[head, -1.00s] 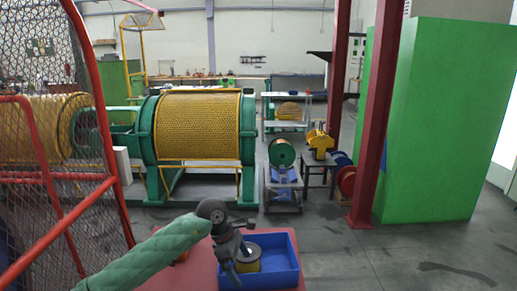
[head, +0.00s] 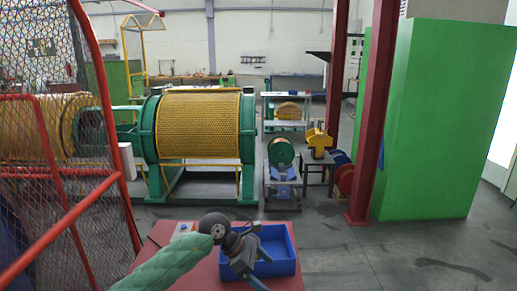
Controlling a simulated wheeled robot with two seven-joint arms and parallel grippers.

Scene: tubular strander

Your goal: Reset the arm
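My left arm, in a green sleeve, comes in from the bottom left of the head view. Its dark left gripper (head: 262,271) is over the left part of a blue bin (head: 285,268). The fingers look spread apart, with nothing visible between them. The blue bin stands on a red tabletop (head: 205,269). The part of the bin floor that shows is bare; the rest is hidden by the gripper. My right gripper is not in view.
A red mesh guard (head: 62,175) stands close on the left. The strander's yellow drum (head: 199,125) is behind the table. A red column (head: 374,125) and a green cabinet (head: 440,120) stand on the right. Open floor (head: 360,255) lies right of the table.

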